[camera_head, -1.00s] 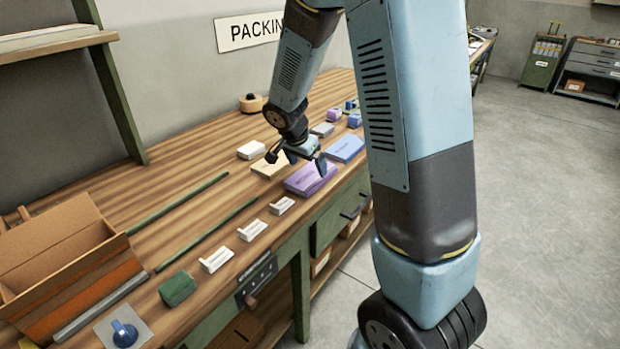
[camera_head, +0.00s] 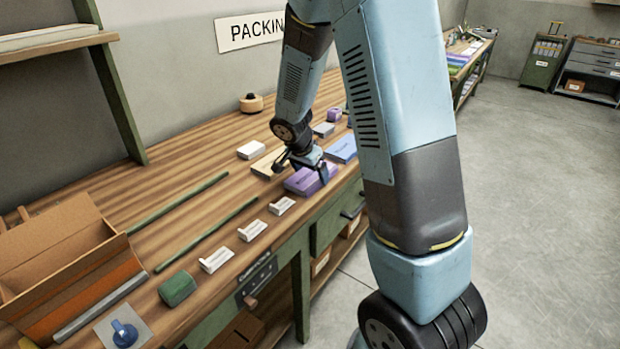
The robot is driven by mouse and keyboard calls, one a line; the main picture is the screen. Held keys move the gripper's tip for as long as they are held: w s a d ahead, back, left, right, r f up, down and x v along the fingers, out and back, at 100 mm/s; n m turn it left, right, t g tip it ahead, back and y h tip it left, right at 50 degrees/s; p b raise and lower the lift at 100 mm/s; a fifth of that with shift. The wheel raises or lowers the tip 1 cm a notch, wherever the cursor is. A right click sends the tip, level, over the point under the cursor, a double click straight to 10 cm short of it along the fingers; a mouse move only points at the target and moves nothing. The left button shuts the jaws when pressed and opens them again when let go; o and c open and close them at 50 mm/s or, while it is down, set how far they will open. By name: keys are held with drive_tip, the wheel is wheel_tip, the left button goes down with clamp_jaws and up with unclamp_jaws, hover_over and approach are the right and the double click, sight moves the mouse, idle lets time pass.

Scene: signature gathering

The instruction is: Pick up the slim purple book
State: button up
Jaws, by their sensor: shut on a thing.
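The slim purple book (camera_head: 303,182) lies on the wooden workbench (camera_head: 150,184), near its front edge. My gripper (camera_head: 308,172) is down at the book's right part, with a finger on either side of it. It is shut on the purple book. The gripper and wrist cover part of the book's top. I cannot tell whether the book has left the bench top.
A blue book (camera_head: 343,149) lies just right of the purple one, and a tan book (camera_head: 268,163) lies behind it. A white box (camera_head: 251,150) is farther left. Several small white holders (camera_head: 252,230), green rods (camera_head: 205,235) and a cardboard box (camera_head: 60,255) are at the left.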

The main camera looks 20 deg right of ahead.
drive_tip(key=shift+c, duration=1.1)
drive_tip(key=shift+r, duration=0.1)
